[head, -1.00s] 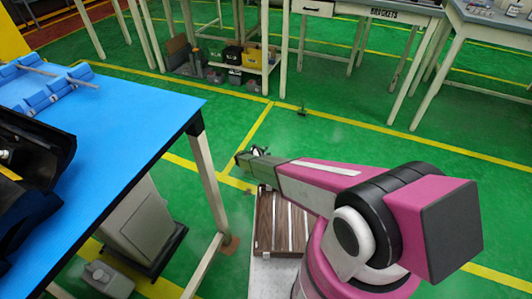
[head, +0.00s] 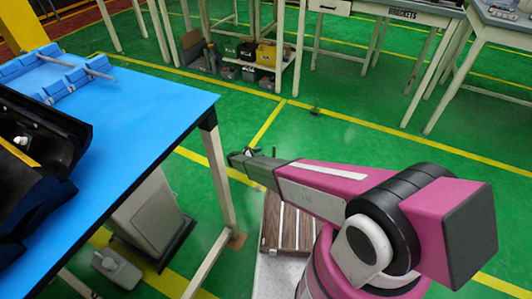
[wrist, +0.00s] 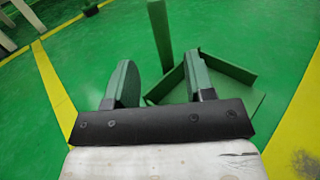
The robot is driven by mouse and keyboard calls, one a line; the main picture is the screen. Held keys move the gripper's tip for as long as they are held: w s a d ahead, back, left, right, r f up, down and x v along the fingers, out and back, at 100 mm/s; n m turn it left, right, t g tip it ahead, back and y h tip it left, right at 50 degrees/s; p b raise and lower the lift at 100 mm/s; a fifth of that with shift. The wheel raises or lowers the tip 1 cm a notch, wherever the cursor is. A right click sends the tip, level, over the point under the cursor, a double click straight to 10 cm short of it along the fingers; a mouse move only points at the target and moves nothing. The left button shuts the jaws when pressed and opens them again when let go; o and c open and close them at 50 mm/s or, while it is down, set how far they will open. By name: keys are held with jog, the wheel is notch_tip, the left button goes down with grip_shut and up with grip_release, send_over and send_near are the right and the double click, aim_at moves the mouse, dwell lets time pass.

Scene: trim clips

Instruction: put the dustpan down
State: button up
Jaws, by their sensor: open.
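A green dustpan (wrist: 232,72) shows in the wrist view, just beyond my fingers on the green floor. Its flat pan with raised edges lies to the right. Its straight handle (wrist: 160,35) rises upright, in the picture between my two fingertips. My gripper (wrist: 158,82) is open, with green pads spread apart and nothing clamped between them. The right finger overlaps the pan in the picture; I cannot tell whether they touch. In the head view my gripper (head: 245,153) is low, right of the blue table's leg. I cannot make out the dustpan there.
A blue-topped table (head: 150,125) stands at the left, with a grey bin (head: 148,215) and a grey canister (head: 117,267) beneath. A brown slatted thing (head: 288,222) lies below my arm. A small dark thing (head: 315,110) stands on open floor. Workbenches (head: 400,15) line the back.

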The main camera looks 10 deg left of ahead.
jog(key=shift+s+a, duration=0.1)
jog(key=shift+a, duration=0.05)
jog(key=s+d+r+m+g+y, duration=0.2)
jog(key=s+d+r+m+g, duration=0.15)
jog(key=d+r, duration=0.45)
jog(key=s+d+r+m+g+y, duration=0.2)
jog(key=s+d+r+m+y, duration=0.15)
jog(key=d+r, duration=0.55)
jog(key=s+d+r+m+g+y, duration=0.1)
jog(key=s+d+r+m+g, duration=0.3)
jog(key=d+r, duration=0.4)
jog(key=s+d+r+m+t+y, duration=0.1)
jog(key=s+d+r+m+y, duration=0.3)
jog(key=s+r, duration=0.5)
jog(key=s+d+r+m+t+y, duration=0.1)
jog(key=s+d+r+m+y, duration=0.4)
jog(key=s+r+m, duration=0.3)
notch_tip(320, 180, up, 4)
jog(key=shift+s+d+f+y, duration=0.1)
jog(key=shift+s+d+y, duration=0.05)
jog(key=shift+s+y, duration=0.3)
